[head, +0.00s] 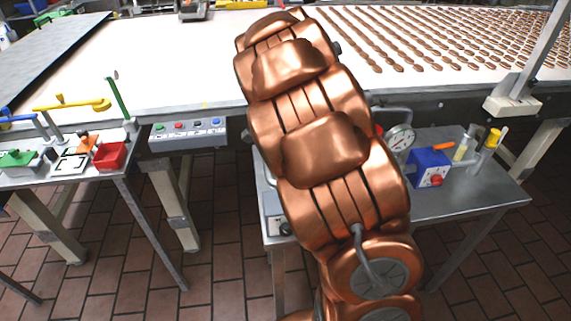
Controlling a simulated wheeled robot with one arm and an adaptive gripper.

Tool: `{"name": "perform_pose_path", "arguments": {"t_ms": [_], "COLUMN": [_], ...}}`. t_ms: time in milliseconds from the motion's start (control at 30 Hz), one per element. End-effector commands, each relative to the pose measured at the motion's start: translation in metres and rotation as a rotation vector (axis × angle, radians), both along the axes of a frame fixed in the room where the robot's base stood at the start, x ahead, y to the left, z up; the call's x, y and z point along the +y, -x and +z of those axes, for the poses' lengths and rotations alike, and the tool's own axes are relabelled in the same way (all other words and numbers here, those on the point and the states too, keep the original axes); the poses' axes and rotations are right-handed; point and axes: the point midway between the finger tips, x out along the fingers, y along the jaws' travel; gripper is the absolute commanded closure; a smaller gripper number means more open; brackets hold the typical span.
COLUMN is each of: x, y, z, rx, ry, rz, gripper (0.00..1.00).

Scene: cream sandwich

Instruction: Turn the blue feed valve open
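Two blue things could be the feed valve, and I cannot tell which it is. A blue bar-like handle (18,118) is at the left edge, above the left metal table. A blue box (428,167) with a red knob (437,181) on its front sits on the right metal table. An orange handle (443,146) is beside the top of the box. My copper-coloured arm crosses the middle of the view and hides part of the right table. My gripper cannot be made out, and nothing visible touches either blue thing.
A pressure gauge (400,137) stands between my arm and the blue box. The left table (130,160) holds a red bin (111,156), with yellow (75,103) and green (118,97) handles nearby. A white conveyor (180,60) runs behind, carrying many brown pieces. Tiled floor lies between the tables.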

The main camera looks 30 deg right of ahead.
Motion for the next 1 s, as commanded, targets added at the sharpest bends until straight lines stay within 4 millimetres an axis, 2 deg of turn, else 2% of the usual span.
{"name": "perform_pose_path", "arguments": {"t_ms": [433, 467, 700, 1000], "x": [-0.0007, -0.0007, -0.0003, -0.0002], "y": [-0.0007, -0.0007, -0.0006, -0.0007], "z": [0.0001, 0.0001, 0.0001, 0.0008], "rx": [-0.001, -0.001, -0.001, -0.001], "ry": [0.001, 0.001, 0.001, 0.000], "rz": [-0.010, -0.010, -0.009, -0.009], "gripper": [1.00, 0.80, 0.56, 0.56]}}
